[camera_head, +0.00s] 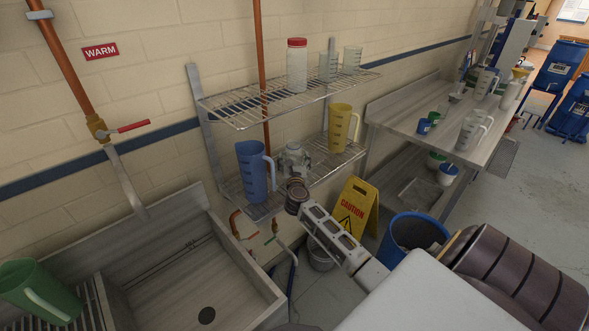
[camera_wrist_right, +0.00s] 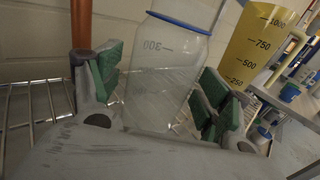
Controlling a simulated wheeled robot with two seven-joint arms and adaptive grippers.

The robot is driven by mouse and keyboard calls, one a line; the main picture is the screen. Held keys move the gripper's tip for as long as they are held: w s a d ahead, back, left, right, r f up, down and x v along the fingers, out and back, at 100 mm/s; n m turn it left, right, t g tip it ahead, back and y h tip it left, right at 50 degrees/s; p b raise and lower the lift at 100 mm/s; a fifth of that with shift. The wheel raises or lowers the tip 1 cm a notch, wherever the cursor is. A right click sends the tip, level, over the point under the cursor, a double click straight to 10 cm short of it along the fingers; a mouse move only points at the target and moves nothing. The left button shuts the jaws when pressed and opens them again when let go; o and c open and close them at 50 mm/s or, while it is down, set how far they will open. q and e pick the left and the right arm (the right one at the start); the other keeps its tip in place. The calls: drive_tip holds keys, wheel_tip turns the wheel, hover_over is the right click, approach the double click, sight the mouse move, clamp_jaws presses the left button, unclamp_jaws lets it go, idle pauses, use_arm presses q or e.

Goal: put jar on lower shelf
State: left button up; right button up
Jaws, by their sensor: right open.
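A clear jar (camera_head: 293,154) stands upright on the wire lower shelf (camera_head: 258,209), between a blue jug and a yellow jug. In the right wrist view the jar (camera_wrist_right: 160,75) shows a blue rim and a 300 mark. It is between the green-padded fingers of my right gripper (camera_wrist_right: 162,92), which are open with a gap on each side. In the head view my right gripper (camera_head: 295,168) is at the front of the lower shelf, at the jar. The jar's base is partly hidden by the gripper. My left gripper is not in view.
A blue jug (camera_head: 251,172) and a yellow jug (camera_head: 340,128) flank the jar. The upper shelf (camera_head: 270,101) holds a red-lidded container (camera_head: 297,66) and clear beakers. A sink (camera_head: 190,268) is at left; a caution sign (camera_head: 356,207) and blue bin (camera_head: 408,235) stand below right.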

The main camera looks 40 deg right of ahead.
drive_tip(key=shift+r, duration=0.1)
drive_tip(key=shift+b+v, duration=0.85)
drive_tip(key=shift+v, duration=5.15)
